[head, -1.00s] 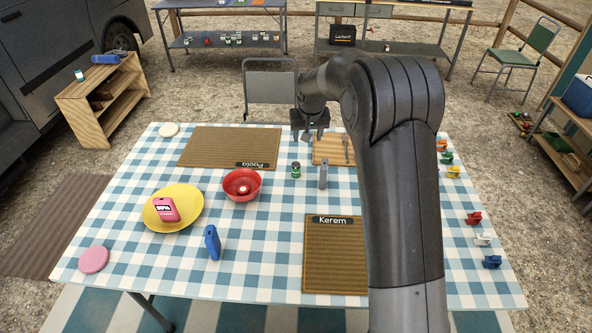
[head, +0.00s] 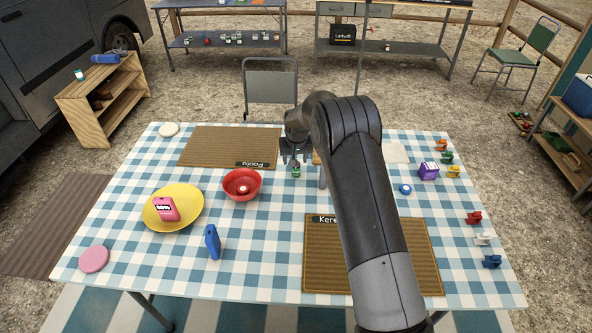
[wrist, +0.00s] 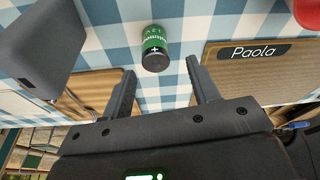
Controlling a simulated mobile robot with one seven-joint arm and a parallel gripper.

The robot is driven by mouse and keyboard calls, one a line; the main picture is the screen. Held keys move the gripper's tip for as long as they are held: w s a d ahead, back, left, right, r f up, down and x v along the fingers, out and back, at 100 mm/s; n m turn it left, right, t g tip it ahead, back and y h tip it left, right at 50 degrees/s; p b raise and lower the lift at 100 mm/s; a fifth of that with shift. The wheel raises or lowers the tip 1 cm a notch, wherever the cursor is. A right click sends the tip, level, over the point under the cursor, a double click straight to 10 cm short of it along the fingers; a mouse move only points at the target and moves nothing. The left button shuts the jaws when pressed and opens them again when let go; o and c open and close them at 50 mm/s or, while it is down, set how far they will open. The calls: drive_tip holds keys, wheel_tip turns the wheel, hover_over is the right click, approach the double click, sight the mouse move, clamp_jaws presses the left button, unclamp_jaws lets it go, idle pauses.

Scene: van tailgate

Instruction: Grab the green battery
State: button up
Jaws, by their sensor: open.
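The green battery (head: 296,171) stands on the checkered tablecloth, to the right of the red bowl (head: 242,184). In the wrist view the battery (wrist: 154,48) is a short cylinder with a plus mark, just beyond the gap between my fingertips and roughly centred on it. My gripper (wrist: 160,75) is open and empty, with a finger on either side of that gap. In the head view my gripper (head: 294,158) is just behind the battery, low over the table. I see no contact with the battery.
A grey block (wrist: 40,45) stands close to the battery, beside my left finger in the wrist view. The Paola placemat (wrist: 255,75) lies on the other side. The yellow plate (head: 190,217) and Kerem placemat (head: 330,270) are nearer the front.

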sight(296, 169)
drive_tip(key=x, duration=0.5)
drive_tip(key=shift+s+d, duration=0.25)
drive_tip(key=shift+s, duration=0.05)
drive_tip(key=c, duration=1.1)
drive_tip(key=shift+c, duration=0.2)
